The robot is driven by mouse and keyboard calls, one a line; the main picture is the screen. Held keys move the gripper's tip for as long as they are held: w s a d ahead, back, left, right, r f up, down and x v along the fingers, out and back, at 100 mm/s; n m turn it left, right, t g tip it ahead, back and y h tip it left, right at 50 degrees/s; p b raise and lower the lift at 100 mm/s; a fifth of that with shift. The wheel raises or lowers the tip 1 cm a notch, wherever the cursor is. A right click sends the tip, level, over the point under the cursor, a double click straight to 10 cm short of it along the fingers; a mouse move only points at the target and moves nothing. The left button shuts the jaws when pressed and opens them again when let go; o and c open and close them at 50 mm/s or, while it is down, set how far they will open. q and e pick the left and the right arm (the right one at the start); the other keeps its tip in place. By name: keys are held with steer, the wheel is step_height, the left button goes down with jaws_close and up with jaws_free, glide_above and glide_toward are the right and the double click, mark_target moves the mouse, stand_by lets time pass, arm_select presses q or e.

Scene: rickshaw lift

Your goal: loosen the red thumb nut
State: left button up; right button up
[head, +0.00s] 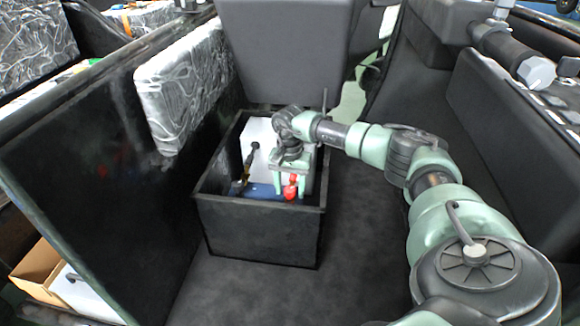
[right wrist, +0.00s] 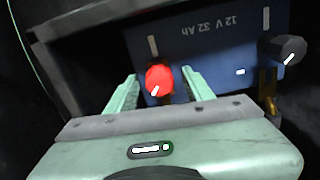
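The red thumb nut (right wrist: 159,80) stands on the blue battery (right wrist: 215,45), which is marked 12 V 32 Ah. In the head view, red parts including the nut (head: 291,190) show low inside the black box (head: 258,230), by the battery (head: 264,190). My right gripper (head: 290,180) reaches down into this box. In the right wrist view its two pale green fingers (right wrist: 158,76) are open, one on each side of the red nut, with a visible gap on both sides. My left gripper is not in view.
A black knob (right wrist: 285,50) stands on the battery to the right in the wrist view. Box walls closely surround the gripper. A grey-white wrapped slab (head: 180,88) leans at the left, and a dark grey block (head: 283,50) stands behind. Dark floor (head: 260,290) in front is clear.

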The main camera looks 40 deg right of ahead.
mark_target(290, 188)
step_height(290, 188, up, 5)
steer(key=shift+f+p, duration=0.1)
steer(key=shift+p, duration=0.45)
step_height(290, 188, up, 2)
steer(key=shift+r, duration=0.5)
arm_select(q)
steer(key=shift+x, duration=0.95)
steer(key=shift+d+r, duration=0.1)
